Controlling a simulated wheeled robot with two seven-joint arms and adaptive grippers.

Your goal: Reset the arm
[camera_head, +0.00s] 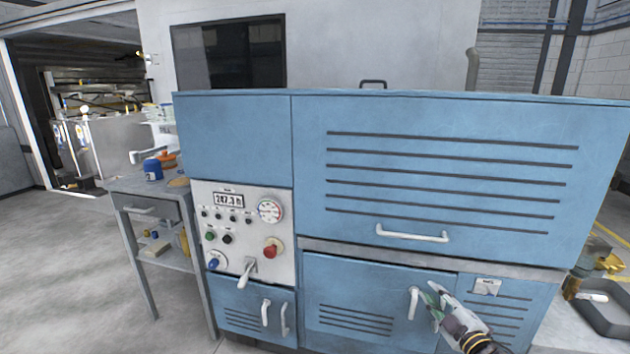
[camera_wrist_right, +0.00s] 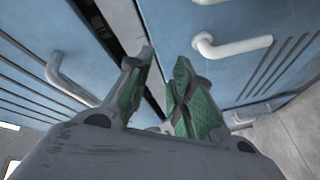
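My right gripper (camera_head: 430,293) is in front of the blue machine cabinet (camera_head: 235,135), at its lower right. It is beside a white vertical handle (camera_head: 413,304) on a lower door; I cannot tell in the head view whether they touch. In the right wrist view the green-padded fingers of the right gripper (camera_wrist_right: 164,62) are apart, with nothing between them. A pale handle (camera_wrist_right: 230,46) is to the right of the fingers and another handle (camera_wrist_right: 65,80) is to the left, both apart from them. My left gripper is not in view.
A control panel (camera_head: 227,258) with knobs, a gauge and a lever is on the cabinet's left. A long handle (camera_head: 411,234) crosses the upper door. A grey side table (camera_head: 120,186) with a blue container (camera_head: 152,170) stands left. Floor at far left is clear.

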